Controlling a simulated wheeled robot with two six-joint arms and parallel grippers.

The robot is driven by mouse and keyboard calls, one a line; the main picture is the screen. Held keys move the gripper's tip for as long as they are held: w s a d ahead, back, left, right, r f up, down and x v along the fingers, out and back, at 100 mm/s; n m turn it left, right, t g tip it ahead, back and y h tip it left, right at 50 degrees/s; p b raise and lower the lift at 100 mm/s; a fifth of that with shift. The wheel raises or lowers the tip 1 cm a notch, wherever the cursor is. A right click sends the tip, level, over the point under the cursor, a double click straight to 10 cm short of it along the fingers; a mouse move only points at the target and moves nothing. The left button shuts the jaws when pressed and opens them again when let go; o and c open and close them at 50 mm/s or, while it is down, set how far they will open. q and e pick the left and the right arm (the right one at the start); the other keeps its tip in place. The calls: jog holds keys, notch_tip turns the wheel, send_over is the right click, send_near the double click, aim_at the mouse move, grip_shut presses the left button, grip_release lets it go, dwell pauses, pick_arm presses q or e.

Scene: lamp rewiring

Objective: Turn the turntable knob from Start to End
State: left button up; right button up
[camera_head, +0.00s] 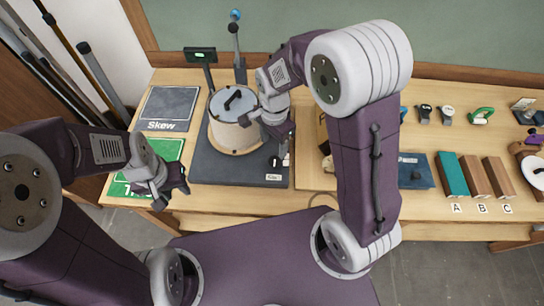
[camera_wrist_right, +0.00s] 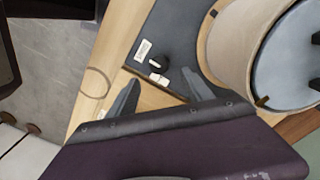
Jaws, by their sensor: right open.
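The turntable's dark base board (camera_head: 212,172) lies on the table and carries a pale round drum with a grey top (camera_head: 236,103). Its small black knob (camera_head: 273,163) sits at the board's front right corner. The knob (camera_wrist_right: 157,65) also shows in the right wrist view, beside small white labels. My right gripper (camera_head: 280,152) is above that corner, close to the knob. In the wrist view its two fingers (camera_wrist_right: 160,92) are apart, with nothing between them and the knob just beyond. My left gripper (camera_head: 172,196) hovers by the green mat; its jaw gap is unclear.
A grey "Skew" mat (camera_head: 168,104) and a green mat (camera_head: 168,152) lie on the left. A small display (camera_head: 200,54) stands behind. Blocks marked A, B and C (camera_head: 477,176) are at the right. My right arm hides part of the table's middle.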

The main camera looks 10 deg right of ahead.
aim_at(275, 160)
jog(key=f, duration=0.7)
jog(key=shift+s+d+f, duration=0.1)
jog(key=shift+d+f, duration=0.1)
jog(key=shift+f, duration=0.55)
grip_shut()
